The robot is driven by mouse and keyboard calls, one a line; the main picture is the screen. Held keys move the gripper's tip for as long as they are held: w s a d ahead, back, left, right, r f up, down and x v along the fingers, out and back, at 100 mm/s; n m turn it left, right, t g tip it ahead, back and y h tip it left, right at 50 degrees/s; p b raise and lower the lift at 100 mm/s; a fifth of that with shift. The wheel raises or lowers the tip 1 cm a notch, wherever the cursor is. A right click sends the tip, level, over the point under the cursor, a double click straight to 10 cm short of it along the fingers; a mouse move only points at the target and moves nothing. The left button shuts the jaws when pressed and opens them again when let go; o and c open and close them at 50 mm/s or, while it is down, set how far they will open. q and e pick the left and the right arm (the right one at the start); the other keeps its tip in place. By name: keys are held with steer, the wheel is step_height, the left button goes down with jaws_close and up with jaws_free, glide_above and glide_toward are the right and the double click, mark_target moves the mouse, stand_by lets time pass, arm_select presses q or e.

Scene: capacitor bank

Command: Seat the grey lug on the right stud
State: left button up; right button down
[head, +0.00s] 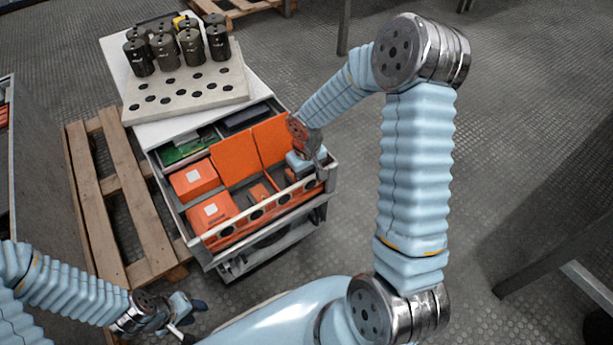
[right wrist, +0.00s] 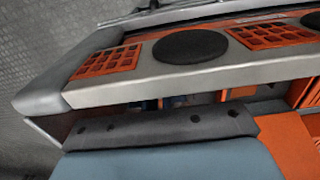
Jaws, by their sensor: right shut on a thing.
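I cannot make out the grey lug or the right stud in either view. My right gripper (head: 318,166) is low at the right end of the drawer's front wall in the head view. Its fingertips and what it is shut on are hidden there. In the right wrist view a dark bar with small holes (right wrist: 160,125) and a pale blue part lie close to the lens, beside the drawer's grey rim. Contact with the rim is unclear. My left gripper (head: 194,320) is at the bottom left of the head view, with its fingers apart and nothing visible between them.
The open drawer (head: 265,222) has orange panels and boxes (head: 195,180), a green board (head: 187,148) and round holes along its front. Several dark cylinders (head: 164,52) stand on a pale holed block (head: 235,88) behind it. A wooden pallet (head: 124,195) lies left.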

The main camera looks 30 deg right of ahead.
steer(key=shift+f+b, duration=0.7)
stand_by(0.6)
